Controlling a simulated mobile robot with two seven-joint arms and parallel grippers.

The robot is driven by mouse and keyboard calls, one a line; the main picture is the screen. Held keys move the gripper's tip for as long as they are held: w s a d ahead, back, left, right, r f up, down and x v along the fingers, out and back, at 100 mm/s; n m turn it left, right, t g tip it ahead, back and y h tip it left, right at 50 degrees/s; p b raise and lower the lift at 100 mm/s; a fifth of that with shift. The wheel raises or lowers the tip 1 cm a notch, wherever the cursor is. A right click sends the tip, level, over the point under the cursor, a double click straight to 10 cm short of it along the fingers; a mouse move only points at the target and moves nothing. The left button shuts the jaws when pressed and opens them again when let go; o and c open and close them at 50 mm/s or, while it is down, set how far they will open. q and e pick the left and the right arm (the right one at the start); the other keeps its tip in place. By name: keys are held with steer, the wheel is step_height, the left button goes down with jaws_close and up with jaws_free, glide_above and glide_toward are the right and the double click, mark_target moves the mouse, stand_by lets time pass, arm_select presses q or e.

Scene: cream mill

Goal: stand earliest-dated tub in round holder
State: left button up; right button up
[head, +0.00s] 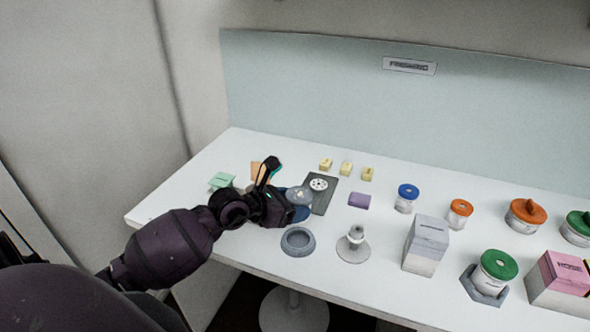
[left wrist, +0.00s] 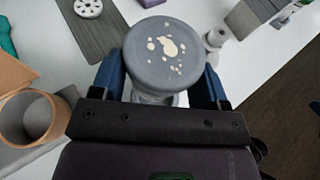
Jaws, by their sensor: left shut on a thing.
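My left gripper (head: 284,205) is shut on a round grey-topped tub (left wrist: 165,52), whose top carries pale cream splotches. In the left wrist view the blue fingers (left wrist: 160,88) sit on both sides of it. In the head view the tub (head: 299,195) is partly hidden by the fingers. The round grey holder (head: 298,252), a shallow ring, stands empty on the table just in front of the gripper. Other tubs stand to the right: a blue-lidded one (head: 408,198), an orange-lidded one (head: 460,213), and a larger orange-lidded one (head: 525,216). I cannot read any dates.
A green-lidded tub (head: 498,270) sits in a hexagonal grey holder (head: 481,292). A grey stand (head: 353,247) is right of the round holder, then a grey-white box (head: 426,246). A dark board (head: 324,201) with a white disc lies behind the gripper. A purple block (head: 359,200) is near.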

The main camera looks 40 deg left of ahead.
arm_select(q)
steer(key=shift+s+d+f+b, duration=0.2)
steer(key=shift+f+b, duration=0.1)
steer(key=shift+f, duration=0.25)
steer(key=shift+s+d+f+b, duration=0.1)
steer(key=shift+s+f+b, duration=0.1)
steer(key=shift+f+b, duration=0.25)
steer(key=shift+s+d+f+b, duration=0.15)
steer(key=shift+s+f+b, duration=0.05)
steer(key=shift+f, duration=0.4)
steer(key=shift+f+b, duration=0.7)
steer(key=shift+f, duration=0.6)
